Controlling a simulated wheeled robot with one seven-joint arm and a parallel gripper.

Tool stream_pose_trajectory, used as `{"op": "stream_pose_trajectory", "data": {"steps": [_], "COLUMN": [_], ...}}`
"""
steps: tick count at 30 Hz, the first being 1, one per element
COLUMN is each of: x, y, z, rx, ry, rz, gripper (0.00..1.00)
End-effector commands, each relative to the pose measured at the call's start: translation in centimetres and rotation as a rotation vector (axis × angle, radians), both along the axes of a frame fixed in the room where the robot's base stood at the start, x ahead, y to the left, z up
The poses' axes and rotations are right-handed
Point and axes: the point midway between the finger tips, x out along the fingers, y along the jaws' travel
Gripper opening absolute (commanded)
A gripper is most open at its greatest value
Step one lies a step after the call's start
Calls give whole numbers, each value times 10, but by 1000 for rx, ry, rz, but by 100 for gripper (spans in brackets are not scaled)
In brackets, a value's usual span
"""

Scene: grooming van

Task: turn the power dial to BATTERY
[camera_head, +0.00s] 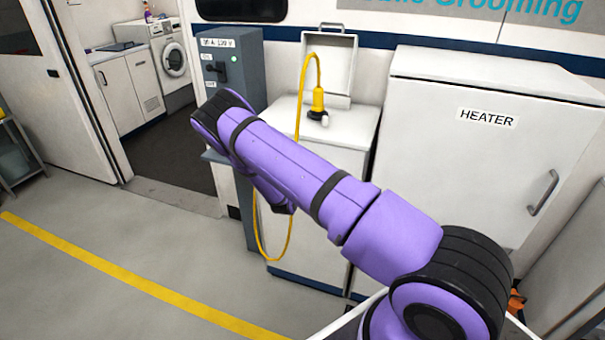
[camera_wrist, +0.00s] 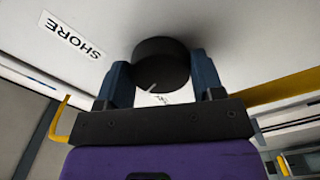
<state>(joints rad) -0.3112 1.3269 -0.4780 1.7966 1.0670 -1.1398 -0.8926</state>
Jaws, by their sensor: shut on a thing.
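The power dial (camera_wrist: 160,58) is a round black knob with a short white pointer line on its lower left rim in the wrist view. It sits on a white panel (camera_wrist: 120,28). A SHORE label (camera_wrist: 72,35) lies to its left and appears upside down. My gripper (camera_wrist: 163,79) has one blue-grey finger on each side of the dial and is shut on it. A BATTERY label cannot be read; only a small dark mark shows below the dial. In the head view my arm hides the gripper and the dial.
A white cabinet with an open lid (camera_head: 328,62) carries a yellow plug (camera_head: 318,100) and hanging yellow cable. A grey switch box (camera_head: 240,60) stands left of it, and a HEATER cabinet (camera_head: 470,170) right. The floor at left (camera_head: 70,290) is clear.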

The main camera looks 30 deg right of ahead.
Motion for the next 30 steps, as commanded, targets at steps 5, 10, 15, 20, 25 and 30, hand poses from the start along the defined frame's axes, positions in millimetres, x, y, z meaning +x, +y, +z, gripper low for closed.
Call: {"op": "stream_pose_trajectory", "data": {"steps": [5, 10, 15, 20, 25, 30], "x": [0, 0, 0, 0, 0, 0], "y": [1, 1, 1, 1, 1, 1], "z": [0, 0, 1, 0, 1, 1], "rx": [-100, -183, -245, -285, -308, -316], "ry": [128, 234, 315, 367, 397, 408], "rz": [2, 2, 1, 2, 2, 2], "gripper": [38, 38, 38, 38, 38, 38]}}
